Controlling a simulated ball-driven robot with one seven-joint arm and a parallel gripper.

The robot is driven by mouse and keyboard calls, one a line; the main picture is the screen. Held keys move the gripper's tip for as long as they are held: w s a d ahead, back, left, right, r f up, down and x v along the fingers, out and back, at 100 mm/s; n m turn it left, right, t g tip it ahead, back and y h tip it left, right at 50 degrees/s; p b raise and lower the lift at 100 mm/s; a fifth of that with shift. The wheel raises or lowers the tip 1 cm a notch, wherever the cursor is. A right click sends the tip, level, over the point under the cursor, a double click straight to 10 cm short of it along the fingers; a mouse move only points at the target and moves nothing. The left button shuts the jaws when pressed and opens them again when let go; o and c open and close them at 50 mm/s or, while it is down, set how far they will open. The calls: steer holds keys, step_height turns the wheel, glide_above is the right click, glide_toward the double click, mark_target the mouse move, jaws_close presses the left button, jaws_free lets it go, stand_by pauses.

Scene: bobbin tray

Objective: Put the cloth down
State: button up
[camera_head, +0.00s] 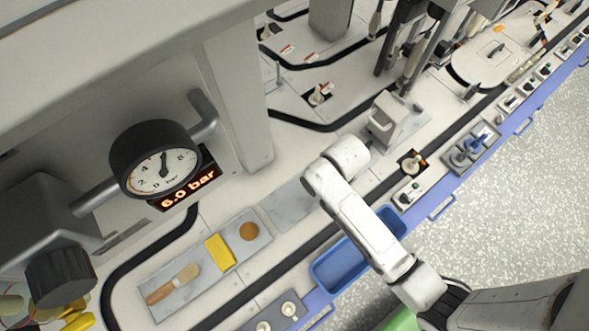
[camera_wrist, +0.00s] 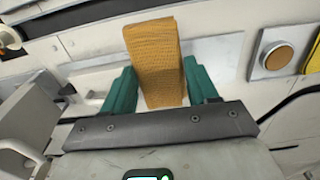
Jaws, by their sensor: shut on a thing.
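A folded orange-yellow textured cloth (camera_wrist: 155,62) stands out between the two green fingers of my gripper (camera_wrist: 160,84) in the wrist view. The fingers are shut on its sides. Behind the cloth a flat grey plate (camera_wrist: 226,55) shows on the pale worktop. I cannot tell whether the cloth touches it. In the head view a bare grey plate (camera_head: 291,203) lies on the bench beside my arm. I cannot make out the cloth or the fingers there.
A grey tray (camera_head: 190,290) holds an orange disc (camera_head: 249,231), a yellow block (camera_head: 219,252) and a wooden-handled brush (camera_head: 173,284). A blue bin (camera_head: 338,264) hangs at the bench edge beneath my arm. A pressure gauge (camera_head: 155,160) and a grey post (camera_head: 237,90) stand behind.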

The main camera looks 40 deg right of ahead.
steer(key=b, duration=0.4)
glide_above(296, 200)
steer(key=f, duration=0.7)
steer(key=shift+s+d+f, duration=0.15)
steer(key=shift+d+f, duration=0.1)
steer(key=shift+w+a+f+b, duration=0.15)
steer(key=shift+f+b, duration=0.4)
steer(key=shift+f, duration=0.4)
steer(key=shift+w+a+f+b, duration=0.1)
steer(key=shift+f+b, duration=0.4)
steer(key=shift+f, duration=0.4)
steer(key=shift+f, duration=0.1)
steer(key=o, duration=0.9)
steer(key=shift+o, duration=0.2)
